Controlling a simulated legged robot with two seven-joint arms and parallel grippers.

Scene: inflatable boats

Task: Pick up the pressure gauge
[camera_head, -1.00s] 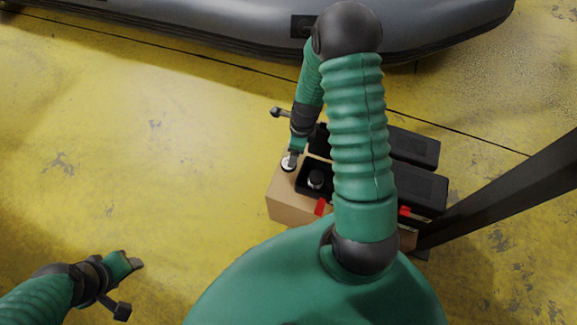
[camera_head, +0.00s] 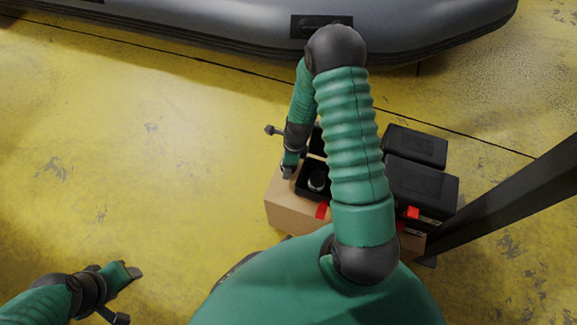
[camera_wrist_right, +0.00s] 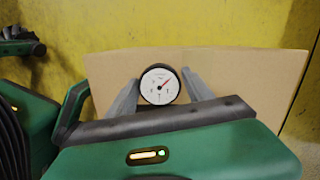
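The fingers stand apart, with narrow gaps seeming to show beside the rim. In the head view my right gripper (camera_head: 287,174) is at the box's left part, and the gauge is hidden there. My left gripper (camera_head: 136,272) is low at the left, over bare floor, away from the gauge; its opening cannot be made out.
Black cases (camera_head: 422,186) with red latches stand at the box's right. An open black container (camera_head: 314,186) with a round item sits beside my right gripper. A dark post (camera_head: 510,195) rises at the right. A grey inflatable boat (camera_head: 220,25) lies behind. The yellow floor at left is clear.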

